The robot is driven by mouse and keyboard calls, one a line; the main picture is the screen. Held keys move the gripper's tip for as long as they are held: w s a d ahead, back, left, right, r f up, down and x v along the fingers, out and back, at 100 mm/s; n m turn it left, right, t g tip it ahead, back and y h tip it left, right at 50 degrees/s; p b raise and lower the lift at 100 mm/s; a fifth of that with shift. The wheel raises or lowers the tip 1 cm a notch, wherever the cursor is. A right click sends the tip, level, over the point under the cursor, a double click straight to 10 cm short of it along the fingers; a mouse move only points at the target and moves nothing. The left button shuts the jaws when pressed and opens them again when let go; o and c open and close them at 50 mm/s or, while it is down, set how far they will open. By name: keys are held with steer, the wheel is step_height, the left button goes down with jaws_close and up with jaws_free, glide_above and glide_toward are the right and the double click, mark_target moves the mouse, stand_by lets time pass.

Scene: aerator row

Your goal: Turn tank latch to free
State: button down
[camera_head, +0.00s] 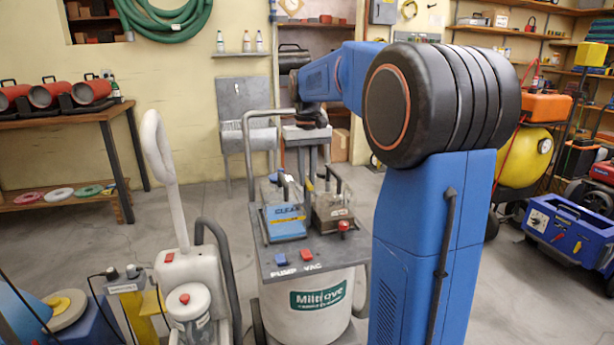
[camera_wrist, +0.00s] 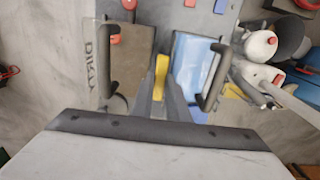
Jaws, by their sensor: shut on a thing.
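The tank latch (camera_wrist: 162,66) is a narrow yellow piece in the gap between the two tanks in the wrist view. My gripper (camera_wrist: 160,84) reaches down into this gap, its two grey fingers closed on the latch, which they partly hide. The blue CLEAN tank (camera_wrist: 192,62) is to the right of the fingers and the brown DIRTY tank (camera_wrist: 128,60) to the left. In the head view, the CLEAN tank (camera_head: 286,225) and the other tank (camera_head: 333,215) sit side by side on the cart.
Each tank has a dark upright handle close to my fingers, left (camera_wrist: 108,62) and right (camera_wrist: 215,78). The cart top (camera_head: 330,262) carries a blue switch (camera_head: 281,259) and a red switch (camera_head: 307,254). A white vacuum machine (camera_head: 185,270) stands left of the cart.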

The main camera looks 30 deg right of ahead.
mark_target(307, 181)
steer(key=c, duration=1.7)
jaws_free()
step_height(307, 181, up, 17)
steer(key=shift+r, duration=0.2)
